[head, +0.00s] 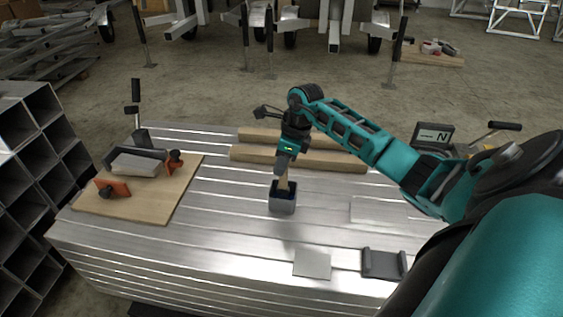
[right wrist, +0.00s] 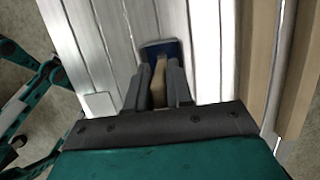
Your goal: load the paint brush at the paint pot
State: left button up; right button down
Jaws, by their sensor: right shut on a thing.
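The paint pot (head: 283,207) is a small grey, square-sided pot with dark blue inside, standing on the ribbed aluminium stack. My right gripper (head: 283,168) points down just above it, shut on the paint brush (head: 284,185). The brush's tan part shows below the fingers and its lower end is inside the pot's mouth; the tip is hidden. In the right wrist view the brush (right wrist: 159,82) stands between the fingers (right wrist: 158,90), with the blue pot (right wrist: 160,48) beyond them. My left gripper does not show.
A wooden board (head: 182,200) with orange clamps and a grey block lies at left. Timber strips (head: 260,155) lie behind the pot. A flat plate (head: 312,263) and a dark bracket (head: 384,264) lie in front and to the right. The metal left of the pot is clear.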

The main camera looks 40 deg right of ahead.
jog(key=shift+r+p, duration=2.8)
jog(key=shift+r, duration=0.75)
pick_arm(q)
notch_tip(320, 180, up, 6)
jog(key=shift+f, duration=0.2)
